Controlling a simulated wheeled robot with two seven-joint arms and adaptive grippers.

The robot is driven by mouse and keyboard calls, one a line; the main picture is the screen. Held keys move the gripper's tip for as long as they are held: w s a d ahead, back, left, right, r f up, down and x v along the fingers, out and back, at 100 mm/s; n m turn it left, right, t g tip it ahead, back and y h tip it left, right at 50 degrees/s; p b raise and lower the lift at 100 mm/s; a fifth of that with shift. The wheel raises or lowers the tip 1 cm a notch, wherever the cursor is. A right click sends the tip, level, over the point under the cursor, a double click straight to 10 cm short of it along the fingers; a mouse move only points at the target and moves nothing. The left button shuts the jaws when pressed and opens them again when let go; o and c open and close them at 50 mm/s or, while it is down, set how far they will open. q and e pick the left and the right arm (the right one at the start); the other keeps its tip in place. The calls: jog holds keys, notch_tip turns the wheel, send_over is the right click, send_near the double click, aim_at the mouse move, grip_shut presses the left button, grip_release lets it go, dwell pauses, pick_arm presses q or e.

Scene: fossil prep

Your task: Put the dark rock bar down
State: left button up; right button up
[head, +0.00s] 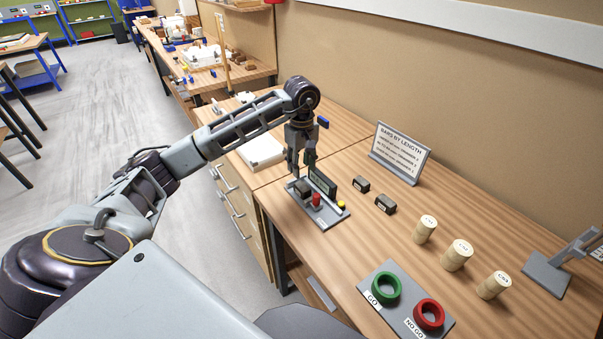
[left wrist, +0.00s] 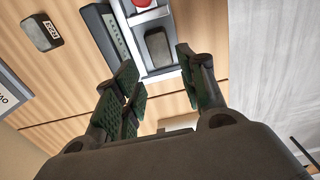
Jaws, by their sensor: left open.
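My left gripper (head: 301,168) is open and points down over a grey gauge fixture (head: 325,221). A dark rock bar (head: 303,188) lies on the fixture just below the fingertips. In the left wrist view the bar (left wrist: 157,46) shows between and beyond the parted fingers, with no finger seen pressing on it. The fixture carries a long dark upright block (head: 323,182), a red knob (head: 316,199) and a yellow knob (head: 341,204). My right gripper is out of view.
Two other dark bars (head: 361,184) (head: 385,204) lie right of the fixture. A "BARS BY LENGTH" sign (head: 400,152) stands behind them. Several pale cylinders (head: 457,255) and a GO / NO GO ring plate (head: 405,305) are nearer. A white tray (head: 262,151) lies left.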

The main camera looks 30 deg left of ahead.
pick_arm(q)
jog(key=shift+r, duration=1.7)
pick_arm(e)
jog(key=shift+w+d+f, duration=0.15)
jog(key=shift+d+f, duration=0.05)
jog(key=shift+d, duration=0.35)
